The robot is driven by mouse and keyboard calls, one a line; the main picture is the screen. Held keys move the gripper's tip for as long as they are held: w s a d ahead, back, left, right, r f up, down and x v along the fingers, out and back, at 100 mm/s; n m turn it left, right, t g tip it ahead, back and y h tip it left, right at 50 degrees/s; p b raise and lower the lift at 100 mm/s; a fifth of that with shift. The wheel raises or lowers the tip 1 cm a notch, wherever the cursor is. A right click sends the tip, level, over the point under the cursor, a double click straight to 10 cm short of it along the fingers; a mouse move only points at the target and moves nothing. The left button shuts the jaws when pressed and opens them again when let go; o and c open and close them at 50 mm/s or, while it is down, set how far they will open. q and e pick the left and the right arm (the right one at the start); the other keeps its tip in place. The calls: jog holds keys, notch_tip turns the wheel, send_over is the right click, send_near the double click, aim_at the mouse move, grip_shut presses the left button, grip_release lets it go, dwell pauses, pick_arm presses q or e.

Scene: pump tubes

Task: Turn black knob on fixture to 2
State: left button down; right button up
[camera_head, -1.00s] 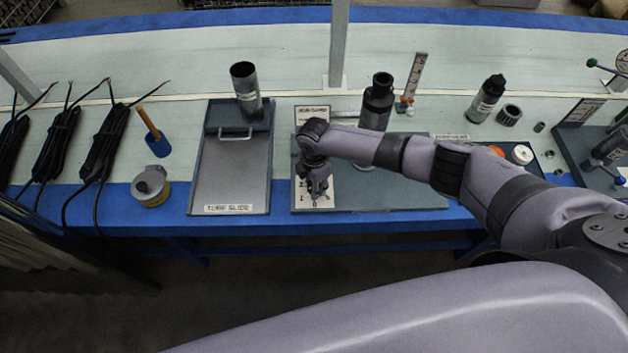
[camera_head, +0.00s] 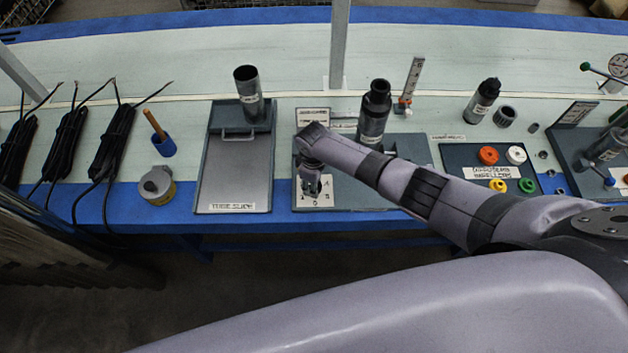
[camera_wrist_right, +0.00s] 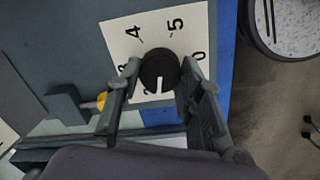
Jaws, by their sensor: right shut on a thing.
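The black knob (camera_wrist_right: 159,69) sits on a white dial plate (camera_wrist_right: 112,30) in the right wrist view. Its white pointer line points down in that picture, towards a partly hidden numeral that looks like 2. Numerals 4, 5 and 0 show around it; 3 is partly covered and 1 is hidden. My right gripper (camera_wrist_right: 160,66) has one finger on each side of the knob and is shut on it. In the head view my right gripper (camera_head: 314,188) is over the fixture board (camera_head: 390,196) and covers the knob. My left gripper is not in view.
A dark cylinder (camera_head: 374,112) stands behind my right forearm. The tube slide tray (camera_head: 236,175) is left of the fixture board. A panel with coloured caps (camera_head: 460,158) is on the right. Black cables (camera_head: 112,145) lie at the left.

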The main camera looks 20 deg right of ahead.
jog(key=shift+m+p, duration=0.35)
jog(key=shift+m, duration=0.95)
jog(key=o, duration=1.2)
jog(key=shift+c, duration=0.2)
jog(key=shift+r, duration=0.1)
notch_tip(320, 180, up, 12)
jog(key=shift+a, duration=0.1)
